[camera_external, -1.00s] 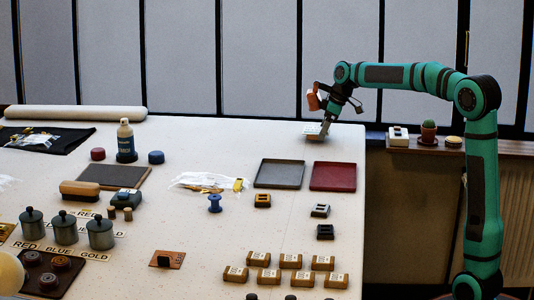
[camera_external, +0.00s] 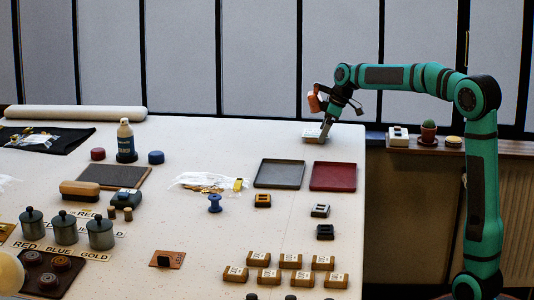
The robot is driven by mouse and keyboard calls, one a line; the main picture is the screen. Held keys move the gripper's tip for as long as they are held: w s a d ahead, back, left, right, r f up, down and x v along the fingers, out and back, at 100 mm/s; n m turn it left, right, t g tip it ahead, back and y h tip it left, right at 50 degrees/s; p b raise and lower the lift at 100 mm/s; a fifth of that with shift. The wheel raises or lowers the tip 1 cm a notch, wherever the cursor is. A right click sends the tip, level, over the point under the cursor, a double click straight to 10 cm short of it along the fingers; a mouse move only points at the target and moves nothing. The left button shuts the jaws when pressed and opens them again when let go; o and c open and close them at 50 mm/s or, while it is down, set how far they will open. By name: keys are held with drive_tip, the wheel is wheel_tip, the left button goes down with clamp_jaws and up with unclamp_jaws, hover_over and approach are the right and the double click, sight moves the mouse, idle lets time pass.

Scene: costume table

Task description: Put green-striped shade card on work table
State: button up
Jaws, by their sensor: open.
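A small pale card (camera_external: 311,134), likely the shade card, lies at the far right part of the white work table (camera_external: 220,140). Its stripes are too small to make out. My gripper (camera_external: 324,139) is at the card's right side, pointing down close to the table surface. It is open. Whether its fingers touch the card cannot be told at this size.
A grey tray (camera_external: 279,174) and a red tray (camera_external: 333,176) lie in front of my gripper. A white roll (camera_external: 75,112) lies along the back left. The table's back middle is clear.

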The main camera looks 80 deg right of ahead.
drive_tip(key=v, duration=1.1)
drive_tip(key=shift+s+r, duration=0.2)
drive_tip(key=shift+r, duration=0.1)
drive_tip(key=s+a+r+t+h, duration=0.1)
drive_tip(key=a+r+t+h, duration=0.15)
drive_tip(key=a, duration=1.05)
drive_tip(key=a+r+t+h, duration=0.1)
drive_tip(key=a+r+t, duration=0.15)
drive_tip(key=a, duration=0.95)
drive_tip(key=s+a+t+y, duration=0.1)
drive_tip(key=s+a+t, duration=0.3)
drive_tip(key=s+a, duration=0.4)
drive_tip(key=s+a+t+y, duration=0.2)
drive_tip(key=s+a+t, duration=0.2)
drive_tip(key=s+a, duration=0.4)
drive_tip(key=a, duration=0.5)
drive_tip(key=shift+s+a, duration=0.25)
drive_tip(key=shift+s, duration=0.1)
